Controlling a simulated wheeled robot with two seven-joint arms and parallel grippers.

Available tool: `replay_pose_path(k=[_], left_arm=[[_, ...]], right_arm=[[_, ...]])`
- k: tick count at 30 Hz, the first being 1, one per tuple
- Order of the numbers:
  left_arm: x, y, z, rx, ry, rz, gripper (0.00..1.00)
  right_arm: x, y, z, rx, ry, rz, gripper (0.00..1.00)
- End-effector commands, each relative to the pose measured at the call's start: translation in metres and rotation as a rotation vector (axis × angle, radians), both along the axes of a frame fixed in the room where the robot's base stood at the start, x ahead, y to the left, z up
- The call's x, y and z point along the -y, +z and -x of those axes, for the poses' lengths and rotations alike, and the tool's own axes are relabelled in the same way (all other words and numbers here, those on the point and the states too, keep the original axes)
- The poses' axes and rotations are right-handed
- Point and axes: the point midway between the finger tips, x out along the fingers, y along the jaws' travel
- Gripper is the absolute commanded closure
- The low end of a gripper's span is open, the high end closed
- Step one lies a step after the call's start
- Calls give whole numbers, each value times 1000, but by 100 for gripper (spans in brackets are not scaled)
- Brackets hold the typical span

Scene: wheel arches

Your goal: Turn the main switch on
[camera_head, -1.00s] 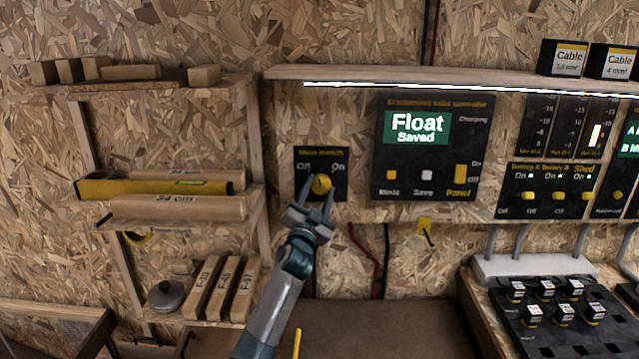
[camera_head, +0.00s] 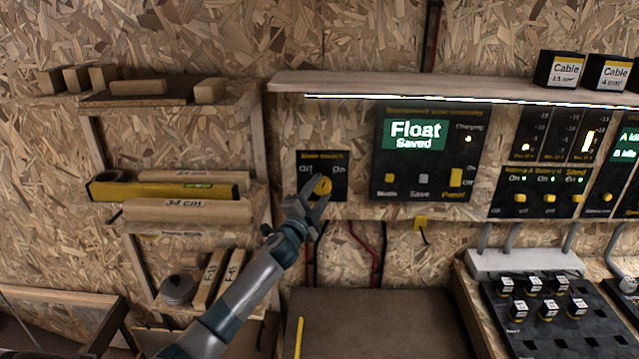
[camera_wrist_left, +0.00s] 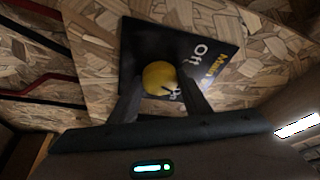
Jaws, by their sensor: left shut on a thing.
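The main switch is a black panel (camera_head: 335,193) on the chipboard wall, with "Off" at its upper left and "On" at its upper right. Its round yellow knob (camera_head: 322,185) sits in the middle of the panel. My left gripper (camera_head: 316,190) comes from the lower left and is shut on the knob. In the left wrist view the two dark fingers flank the yellow knob (camera_wrist_left: 159,78), and the "Off" label stays readable while the other label is partly covered. My right gripper is not in view.
The solar controller (camera_head: 428,153) with a green "Float Saved" display is right of the switch. A wooden shelf (camera_head: 450,92) with a light strip runs above. Wooden blocks and a yellow level (camera_head: 160,190) lie on shelves to the left. A brown bench top (camera_head: 385,325) lies below.

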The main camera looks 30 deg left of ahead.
Motion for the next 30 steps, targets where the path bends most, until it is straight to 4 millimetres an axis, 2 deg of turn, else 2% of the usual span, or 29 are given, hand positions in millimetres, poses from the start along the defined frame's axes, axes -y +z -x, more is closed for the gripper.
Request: replay_pose_path(k=[1, 3, 12, 19, 30], left_arm=[[0, 6, 0, -24, -1, -33, 79], [0, 7, 0, -55, -1, -83, 79], [0, 6, 1, -170, -1, -272, 79], [0, 4, 1, -214, -1, -344, 79], [0, 1, 0, -224, 0, -362, 79]], right_arm=[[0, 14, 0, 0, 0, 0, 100], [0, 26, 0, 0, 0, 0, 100], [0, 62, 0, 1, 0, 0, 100], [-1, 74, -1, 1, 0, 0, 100], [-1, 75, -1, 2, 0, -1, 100]])
